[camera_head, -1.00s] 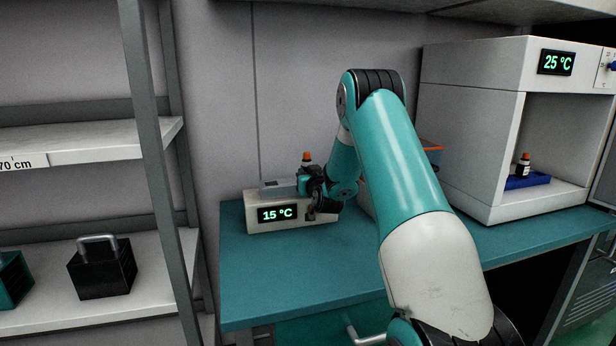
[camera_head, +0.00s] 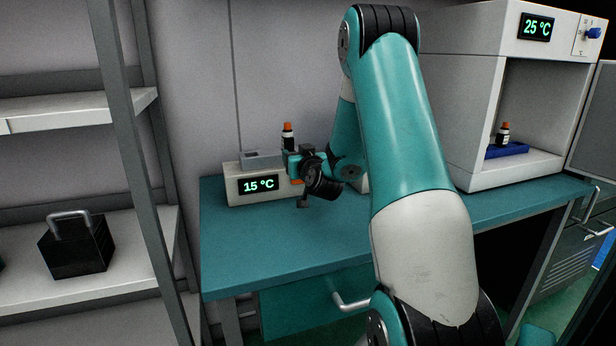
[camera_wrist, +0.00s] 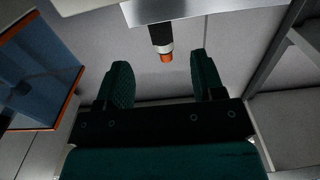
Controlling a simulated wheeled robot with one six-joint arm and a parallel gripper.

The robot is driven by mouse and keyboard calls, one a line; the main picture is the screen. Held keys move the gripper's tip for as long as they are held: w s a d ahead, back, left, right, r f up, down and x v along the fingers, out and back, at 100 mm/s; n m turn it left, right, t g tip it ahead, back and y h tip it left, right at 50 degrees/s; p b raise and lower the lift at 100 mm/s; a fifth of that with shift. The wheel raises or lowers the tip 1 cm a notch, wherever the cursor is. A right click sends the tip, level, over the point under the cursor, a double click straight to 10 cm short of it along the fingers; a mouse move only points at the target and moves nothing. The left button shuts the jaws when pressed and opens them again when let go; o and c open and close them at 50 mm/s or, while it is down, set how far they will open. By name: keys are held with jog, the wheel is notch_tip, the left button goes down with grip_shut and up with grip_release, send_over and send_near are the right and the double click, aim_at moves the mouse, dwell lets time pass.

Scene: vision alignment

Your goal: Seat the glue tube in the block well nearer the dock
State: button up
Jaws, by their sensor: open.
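A glue tube (camera_head: 288,136) with a dark body, white band and orange cap stands upright at the metal block (camera_head: 262,160) on the 15 °C unit (camera_head: 240,190). Its foot is hidden behind my gripper in the head view, so I cannot tell which well it is in. My gripper (camera_head: 302,168) is in front of the unit's right end. In the wrist view, which looks upside down, my gripper (camera_wrist: 163,80) has its fingers wide apart. The tube (camera_wrist: 160,38) shows beyond and between them, apart from both, by the block's edge (camera_wrist: 200,10).
A similar orange-capped tube (camera_head: 504,134) stands on a blue holder (camera_head: 508,151) in the open 25 °C cabinet (camera_head: 470,120). A blue, orange-rimmed box (camera_wrist: 40,70) is at the wrist view's left. The teal bench (camera_head: 270,240) is clear in front. A shelf rack (camera_head: 130,150) stands left.

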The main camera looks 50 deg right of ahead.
jog(key=b+v, duration=0.4)
jog(key=v, duration=0.4)
jog(key=shift+s+b, duration=0.2)
jog(key=shift+b, duration=0.15)
jog(key=shift+r, duration=0.1)
